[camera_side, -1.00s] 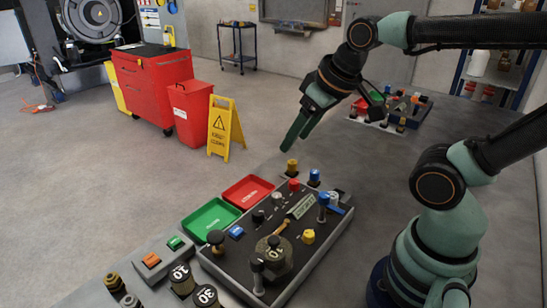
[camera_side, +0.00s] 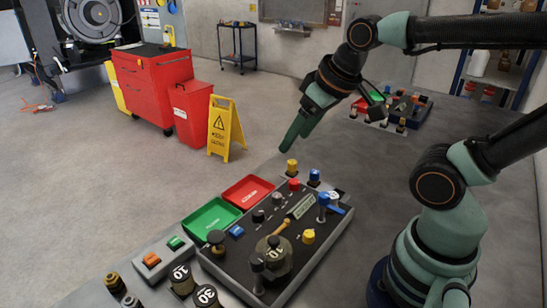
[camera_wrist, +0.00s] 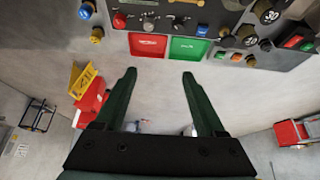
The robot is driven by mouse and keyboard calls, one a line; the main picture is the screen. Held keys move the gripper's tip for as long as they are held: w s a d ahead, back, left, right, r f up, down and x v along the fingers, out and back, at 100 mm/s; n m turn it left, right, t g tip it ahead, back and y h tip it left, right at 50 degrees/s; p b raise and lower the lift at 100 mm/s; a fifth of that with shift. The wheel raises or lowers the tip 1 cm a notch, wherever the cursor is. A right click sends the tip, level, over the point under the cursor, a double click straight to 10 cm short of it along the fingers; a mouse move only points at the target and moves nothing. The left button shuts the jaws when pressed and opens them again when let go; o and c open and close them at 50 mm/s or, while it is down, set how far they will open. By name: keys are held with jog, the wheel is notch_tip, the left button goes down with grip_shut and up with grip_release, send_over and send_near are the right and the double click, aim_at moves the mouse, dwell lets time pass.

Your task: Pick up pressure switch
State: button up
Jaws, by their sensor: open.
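My gripper (camera_side: 297,139) hangs open and empty in the air above the far end of the dark control panel (camera_side: 222,262). Its two dark green fingers are spread apart in the wrist view (camera_wrist: 158,74), with nothing between them. Small capped parts stand at the panel's far end: a yellow-capped one (camera_side: 291,168), a red-capped one (camera_side: 293,184) and a blue-capped one (camera_side: 313,178). The yellow cap (camera_wrist: 96,33) and blue cap (camera_wrist: 85,10) also show at the upper left in the wrist view. I cannot tell which part is the pressure switch.
A red tray (camera_side: 248,190) and a green tray (camera_side: 210,217) lie beside the panel, both seemingly empty. Weights (camera_side: 206,296) and a small button box (camera_side: 161,258) stand near the front. A second panel (camera_side: 400,107) sits farther back. A yellow floor sign (camera_side: 222,128) stands left.

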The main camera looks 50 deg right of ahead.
jog(key=m+g, duration=0.6)
jog(key=m, duration=1.4)
send_over(333, 194)
notch_tip(333, 194, down, 8)
jog(key=r, duration=0.1)
jog(key=shift+f, duration=6.05)
grip_shut()
